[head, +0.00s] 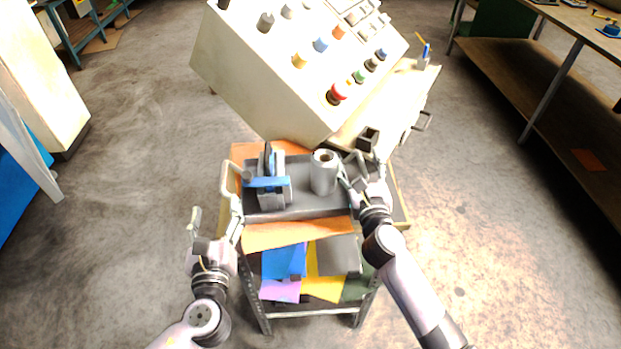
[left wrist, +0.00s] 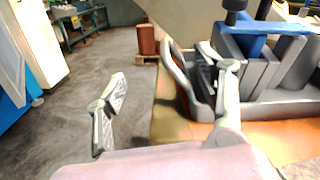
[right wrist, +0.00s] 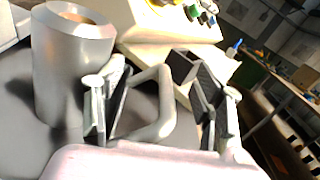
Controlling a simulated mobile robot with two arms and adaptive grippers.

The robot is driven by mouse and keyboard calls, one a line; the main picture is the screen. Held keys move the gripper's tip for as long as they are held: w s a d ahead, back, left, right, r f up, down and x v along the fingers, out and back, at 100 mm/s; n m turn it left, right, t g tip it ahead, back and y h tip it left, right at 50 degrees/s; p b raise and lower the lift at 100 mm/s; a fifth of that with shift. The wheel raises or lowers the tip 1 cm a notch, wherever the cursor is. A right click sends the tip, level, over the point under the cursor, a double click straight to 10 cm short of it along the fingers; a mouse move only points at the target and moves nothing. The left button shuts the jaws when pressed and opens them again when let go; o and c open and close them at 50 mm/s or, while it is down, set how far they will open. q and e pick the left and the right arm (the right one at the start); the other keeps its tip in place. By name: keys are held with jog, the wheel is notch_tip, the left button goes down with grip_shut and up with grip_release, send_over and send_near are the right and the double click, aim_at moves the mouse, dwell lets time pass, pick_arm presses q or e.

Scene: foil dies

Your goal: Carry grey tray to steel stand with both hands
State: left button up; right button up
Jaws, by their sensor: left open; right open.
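The grey tray (head: 295,211) lies on an orange-topped stand (head: 268,237). It holds a grey block with a blue bar (head: 268,185) and a grey hollow cylinder (head: 324,173). My left gripper (head: 216,212) is open beside the tray's left end. In the left wrist view the left handle (left wrist: 176,75) stands close to its right finger. My right gripper (head: 364,172) is open at the tray's right end. In the right wrist view the right handle (right wrist: 163,107) shows between its fingers. I cannot tell which support is the steel stand.
A large cream console (head: 262,75) with coloured knobs stands just behind the tray. The stand's lower shelf holds coloured sheets (head: 323,288). A workbench (head: 560,72) is at the right and a cream cabinet (head: 40,75) at the left. Grey floor is clear on both sides.

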jog(key=s, duration=1.2)
jog(key=shift+d, duration=0.25)
